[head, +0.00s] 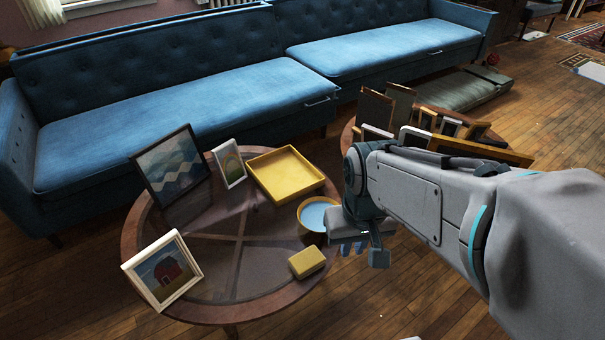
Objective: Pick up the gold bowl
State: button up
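The gold bowl (303,224) has a yellow-gold outside and a pale blue inside. It sits upright at the right edge of the round glass-topped wooden table (131,238). My gripper (362,252) is just right of the bowl, at the table's right edge, and hides a little of the bowl's right side. The fingers point downward, partly covered by my own wrist. I cannot tell whether they are open or shut, or whether they touch the bowl.
A yellow square tray (285,173) lies behind the bowl and a yellow box (307,262) in front. Picture frames (163,270) stand on the left. A second table with several frames (470,147) is behind my arm. A blue sofa (180,100) spans the back.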

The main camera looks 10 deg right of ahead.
aim_at(311, 213)
jog(key=k, duration=0.35)
jog(key=z, duration=1.35)
jog(key=i, duration=1.05)
jog(key=u, duration=2.2)
